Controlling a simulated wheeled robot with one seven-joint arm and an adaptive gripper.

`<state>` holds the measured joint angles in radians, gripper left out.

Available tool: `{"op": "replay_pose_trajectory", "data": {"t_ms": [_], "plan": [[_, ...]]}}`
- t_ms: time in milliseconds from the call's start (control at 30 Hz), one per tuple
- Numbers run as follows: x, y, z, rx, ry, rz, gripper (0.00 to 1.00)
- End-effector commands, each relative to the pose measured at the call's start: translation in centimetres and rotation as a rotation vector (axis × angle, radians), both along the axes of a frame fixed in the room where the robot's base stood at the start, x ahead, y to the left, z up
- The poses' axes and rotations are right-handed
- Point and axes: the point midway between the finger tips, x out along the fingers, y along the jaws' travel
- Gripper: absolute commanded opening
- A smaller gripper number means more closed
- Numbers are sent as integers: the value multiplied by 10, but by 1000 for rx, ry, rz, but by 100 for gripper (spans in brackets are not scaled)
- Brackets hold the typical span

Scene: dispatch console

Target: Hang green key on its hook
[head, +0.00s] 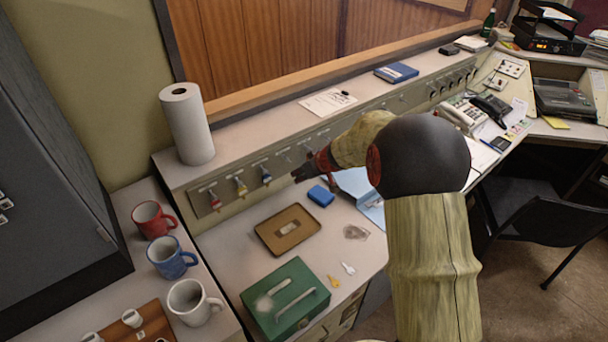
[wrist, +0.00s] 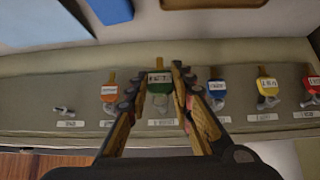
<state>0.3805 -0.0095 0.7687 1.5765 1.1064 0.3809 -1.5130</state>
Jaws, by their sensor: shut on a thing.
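The green key (wrist: 160,98) has a white label on its tag and sits between my gripper's fingertips. My gripper (wrist: 160,82) is shut on it, in front of the hook panel (wrist: 85,78). A white name label (wrist: 163,122) is just beyond the key on the panel. The hook at this spot is hidden by the key and fingers, so I cannot tell whether the key is on it. In the head view, my gripper (head: 307,172) is at the panel, right of the hanging blue key (head: 265,174); the green key is not visible there.
In the wrist view, an orange key (wrist: 108,92) hangs close left of my fingers, and the blue key (wrist: 217,92) close right. Yellow (head: 241,186) and red (head: 214,200) keys hang farther along. Below are a blue box (head: 320,195), brown tray (head: 270,244) and green cashbox (head: 280,322).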

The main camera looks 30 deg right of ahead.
Motion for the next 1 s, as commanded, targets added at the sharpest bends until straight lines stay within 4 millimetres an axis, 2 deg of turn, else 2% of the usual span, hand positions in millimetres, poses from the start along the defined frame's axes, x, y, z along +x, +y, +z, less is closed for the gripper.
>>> {"op": "replay_pose_trajectory", "data": {"t_ms": [867,1000], "plan": [[37,8,-11,1,1,1,0],[37,8,-11,1,1,1,0]]}}
